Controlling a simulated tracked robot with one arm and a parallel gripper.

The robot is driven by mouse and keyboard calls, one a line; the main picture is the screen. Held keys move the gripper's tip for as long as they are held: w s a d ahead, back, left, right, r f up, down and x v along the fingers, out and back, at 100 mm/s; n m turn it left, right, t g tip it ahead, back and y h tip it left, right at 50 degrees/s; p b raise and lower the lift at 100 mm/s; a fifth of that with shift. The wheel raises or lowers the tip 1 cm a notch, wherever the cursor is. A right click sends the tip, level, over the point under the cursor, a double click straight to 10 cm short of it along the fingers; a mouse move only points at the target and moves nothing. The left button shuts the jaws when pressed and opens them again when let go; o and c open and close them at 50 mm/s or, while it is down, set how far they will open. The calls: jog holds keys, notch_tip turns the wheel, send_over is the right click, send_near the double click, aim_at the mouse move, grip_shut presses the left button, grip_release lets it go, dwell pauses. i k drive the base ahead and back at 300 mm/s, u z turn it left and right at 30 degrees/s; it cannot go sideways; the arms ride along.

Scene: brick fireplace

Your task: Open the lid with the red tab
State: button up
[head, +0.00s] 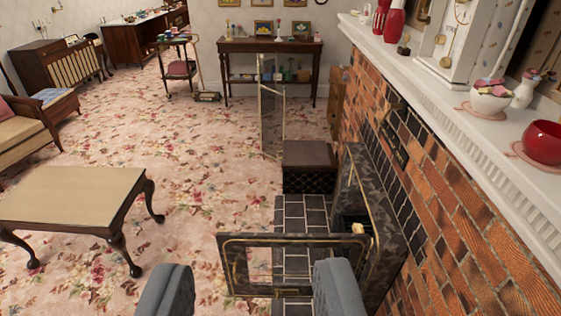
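My gripper (254,268) shows at the bottom of the head view as two grey fingers set wide apart, with nothing between the tips. I cannot make out a red tab anywhere. A dark brown box (308,154) with a flat top stands on the floor by the far end of the hearth, ahead and right of my gripper. Its top looks shut; whether it is the lid in the task I cannot tell. Its lower side is dark and patterned.
A framed glass screen (292,240) stands before the tiled hearth (290,213), beyond my fingers. The brick fireplace (433,180) and white mantel (480,130) fill the right. A low table (75,190) stands left. Flowered carpet (190,150) lies open between.

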aim_at(318, 154)
jog(key=u, duration=0.25)
jog(key=k, duration=0.15)
jog(key=u, duration=1)
jog(key=i, duration=3.9)
jog(key=z, duration=2.15)
jog(key=i, duration=0.2)
jog(key=z, duration=0.3)
